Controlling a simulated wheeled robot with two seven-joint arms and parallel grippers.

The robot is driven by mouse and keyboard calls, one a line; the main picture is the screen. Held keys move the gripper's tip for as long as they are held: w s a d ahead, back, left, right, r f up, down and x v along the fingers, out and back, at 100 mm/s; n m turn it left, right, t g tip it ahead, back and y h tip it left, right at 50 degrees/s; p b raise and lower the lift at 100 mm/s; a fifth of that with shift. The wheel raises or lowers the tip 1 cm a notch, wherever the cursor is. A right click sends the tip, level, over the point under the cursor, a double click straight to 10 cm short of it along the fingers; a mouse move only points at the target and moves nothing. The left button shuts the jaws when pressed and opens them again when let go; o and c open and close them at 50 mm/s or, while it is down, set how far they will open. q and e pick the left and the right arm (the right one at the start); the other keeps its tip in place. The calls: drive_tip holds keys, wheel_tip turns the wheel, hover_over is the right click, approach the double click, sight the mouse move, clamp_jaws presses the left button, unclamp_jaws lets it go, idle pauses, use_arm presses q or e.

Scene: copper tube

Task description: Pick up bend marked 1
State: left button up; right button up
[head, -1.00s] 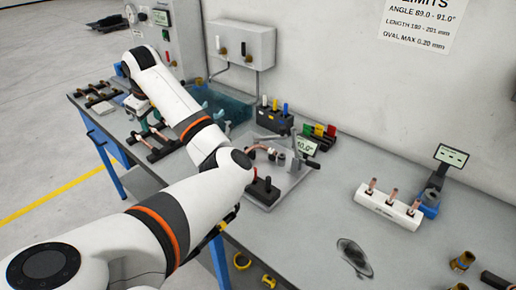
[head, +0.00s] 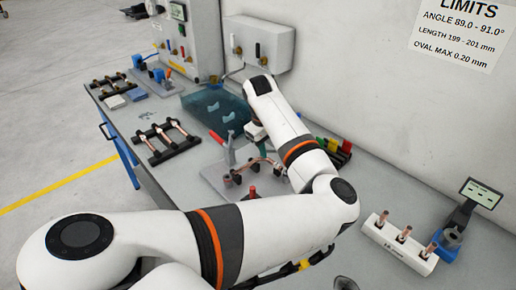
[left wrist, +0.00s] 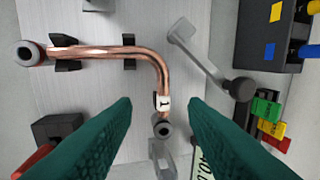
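The bend marked 1 (left wrist: 163,75) is a copper tube with a right-angle curve, seen in the left wrist view. In the head view, the copper bend (head: 262,162) shows partly behind my arm. My left gripper (left wrist: 161,104) has green fingers, open, one on each side of the labelled leg, with visible gaps. In the head view its fingers are mostly hidden by my arm. My right gripper is not in view.
A rack of copper tubes (head: 165,140) lies left of the fixture. A teal bin (head: 215,108) stands behind. A white block with upright tubes (head: 398,243) and a gauge with display (head: 462,215) are at right. A lever (left wrist: 210,70) and coloured blocks (left wrist: 268,120) sit close right of the bend.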

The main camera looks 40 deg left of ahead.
sight(273, 162)
use_arm(q)
drive_tip(key=f, duration=0.2)
drive_tip(key=w+f+p, duration=0.1)
drive_tip(key=f, duration=0.2)
drive_tip(key=shift+w+d+f+p, duration=0.1)
drive_tip(key=shift+w+f+p, duration=0.1)
drive_tip(key=shift+f+p, duration=0.15)
drive_tip(key=shift+w+f, duration=0.1)
drive_tip(key=shift+f, duration=0.15)
clamp_jaws()
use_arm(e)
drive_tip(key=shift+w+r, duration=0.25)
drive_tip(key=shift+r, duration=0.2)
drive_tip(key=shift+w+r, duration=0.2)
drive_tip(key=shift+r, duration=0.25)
